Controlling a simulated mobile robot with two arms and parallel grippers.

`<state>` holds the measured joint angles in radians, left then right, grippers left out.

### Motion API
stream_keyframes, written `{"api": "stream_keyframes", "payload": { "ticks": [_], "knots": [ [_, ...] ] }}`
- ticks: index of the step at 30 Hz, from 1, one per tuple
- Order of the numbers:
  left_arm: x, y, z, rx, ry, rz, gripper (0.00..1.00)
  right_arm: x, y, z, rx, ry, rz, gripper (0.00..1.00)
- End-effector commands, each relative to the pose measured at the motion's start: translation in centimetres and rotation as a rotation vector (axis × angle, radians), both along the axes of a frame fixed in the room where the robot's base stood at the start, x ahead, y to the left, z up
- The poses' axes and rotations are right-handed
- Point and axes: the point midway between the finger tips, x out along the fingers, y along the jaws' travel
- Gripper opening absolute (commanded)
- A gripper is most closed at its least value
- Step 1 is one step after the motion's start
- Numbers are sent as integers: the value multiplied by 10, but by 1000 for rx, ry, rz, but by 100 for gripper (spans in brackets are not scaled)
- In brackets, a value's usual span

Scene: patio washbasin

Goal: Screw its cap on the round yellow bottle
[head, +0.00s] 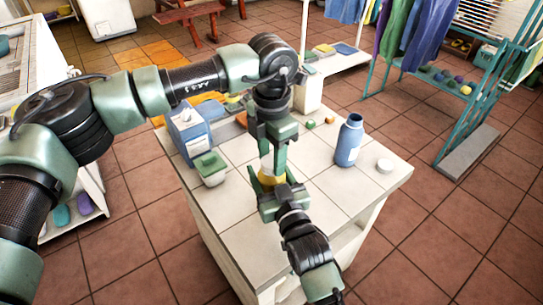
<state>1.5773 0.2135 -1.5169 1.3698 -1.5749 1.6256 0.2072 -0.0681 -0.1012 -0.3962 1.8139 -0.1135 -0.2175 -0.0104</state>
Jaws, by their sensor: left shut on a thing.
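The round yellow bottle (267,180) shows as a small yellow patch near the table's front left, between my two grippers; most of it is hidden. My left gripper (272,153) points down from above and is shut on a small pale thing at the bottle's top, which looks like its cap. Whether cap and bottle touch is too small to tell. My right gripper (282,194) reaches in from the front at the bottle's lower part. Its fingers are largely hidden, so I cannot tell whether they grip the bottle.
On the white tiled table (330,195) stand a blue bottle (348,142), a white round lid (384,166), a green tub (209,168) and a blue-and-white box (188,130). Small blocks lie toward the back. The table's front right is clear. A teal rack (455,105) stands beyond.

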Motion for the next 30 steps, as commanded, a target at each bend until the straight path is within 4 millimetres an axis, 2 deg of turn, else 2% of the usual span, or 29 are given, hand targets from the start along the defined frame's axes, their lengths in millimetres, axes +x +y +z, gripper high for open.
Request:
{"api": "stream_keyframes", "payload": {
  "ticks": [1, 3, 12, 16, 20, 30],
  "knots": [
    [0, 0, 0, 1, -1, 1, 47, 0, 0, 0, 0, 0, 0, 0],
    [0, 0, 0, 1, -1, 1, 66, 0, 0, 0, 0, 0, 0, 0],
    [0, 0, 0, 1, -1, 1, 67, 0, 0, 0, 0, 0, 0, 0],
    [1, 0, 8, 0, -3, 1, 67, 0, 0, 0, -1, 0, 0, 0],
    [1, 0, 28, -1, -4, 1, 67, 0, 0, 0, -1, 0, 0, 0],
    [1, 0, 97, 0, -4, 1, 67, 0, 0, 0, -1, 0, 0, 0]
  ]
}}
